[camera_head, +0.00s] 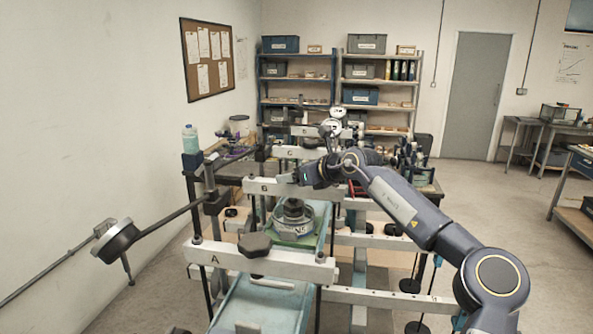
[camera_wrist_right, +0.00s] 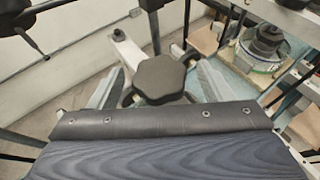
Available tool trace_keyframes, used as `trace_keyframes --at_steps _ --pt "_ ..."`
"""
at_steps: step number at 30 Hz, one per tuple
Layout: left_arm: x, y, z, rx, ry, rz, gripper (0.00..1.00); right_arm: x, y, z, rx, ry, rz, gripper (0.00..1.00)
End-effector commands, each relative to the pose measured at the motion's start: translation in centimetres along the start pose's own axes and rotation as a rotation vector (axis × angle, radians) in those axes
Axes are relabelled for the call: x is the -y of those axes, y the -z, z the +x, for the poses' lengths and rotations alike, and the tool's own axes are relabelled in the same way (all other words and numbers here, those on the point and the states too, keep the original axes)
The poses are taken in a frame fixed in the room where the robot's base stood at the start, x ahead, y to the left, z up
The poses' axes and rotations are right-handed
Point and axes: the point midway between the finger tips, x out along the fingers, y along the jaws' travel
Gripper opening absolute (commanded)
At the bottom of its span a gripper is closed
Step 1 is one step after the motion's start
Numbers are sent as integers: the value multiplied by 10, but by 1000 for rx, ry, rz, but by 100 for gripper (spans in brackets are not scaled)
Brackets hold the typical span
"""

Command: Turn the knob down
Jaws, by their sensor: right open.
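A black lobed knob (camera_head: 254,244) sits on the white beam marked A (camera_head: 215,256), near the front of the bench. In the right wrist view the knob (camera_wrist_right: 160,78) lies between the two spread fingers of my right gripper (camera_wrist_right: 160,86). The fingers look apart from it, and the gap in height is hard to judge. My left gripper is not in view.
A long rod with a dark disc (camera_head: 117,241) reaches out left. Black posts and further white beams crowd the bench behind.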

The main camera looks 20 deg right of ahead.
Motion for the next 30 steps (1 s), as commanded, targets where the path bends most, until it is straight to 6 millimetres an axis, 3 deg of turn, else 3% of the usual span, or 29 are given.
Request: trace_keyframes --at_steps 7,18,30 --pt "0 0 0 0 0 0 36 0 0 1 0 1 0 73" --pt "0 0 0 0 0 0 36 0 0 1 0 1 0 29" --pt "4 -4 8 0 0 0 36 -3 2 2 -1 88 29 29"
